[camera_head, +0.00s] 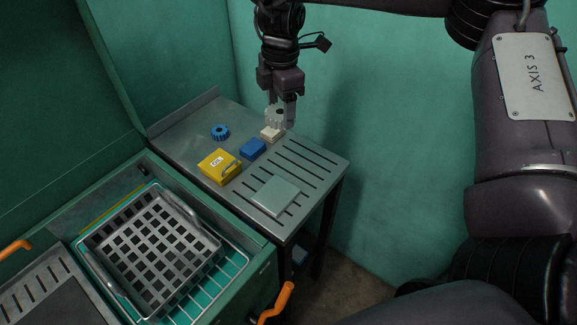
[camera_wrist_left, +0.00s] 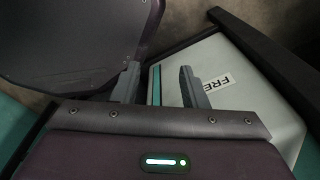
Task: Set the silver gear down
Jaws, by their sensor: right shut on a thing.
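The silver gear (camera_head: 273,116) is pale and toothed and stands on edge between the fingers of my right gripper (camera_head: 282,112), which is shut on it. It shows just above a small cream block (camera_head: 271,134) near the back right of the slotted metal table (camera_head: 310,160). I cannot tell whether the gear touches the block. The far finger partly hides behind the gear. My left gripper (camera_wrist_left: 160,82) shows only in the left wrist view. Its fingers are apart with nothing between them.
A blue gear (camera_head: 220,131), a blue block (camera_head: 253,149), a yellow box (camera_head: 219,166) and a pale square plate (camera_head: 276,195) lie on the table. A basket (camera_head: 155,245) sits in the green machine at left. The table's right side is clear. A green wall stands behind.

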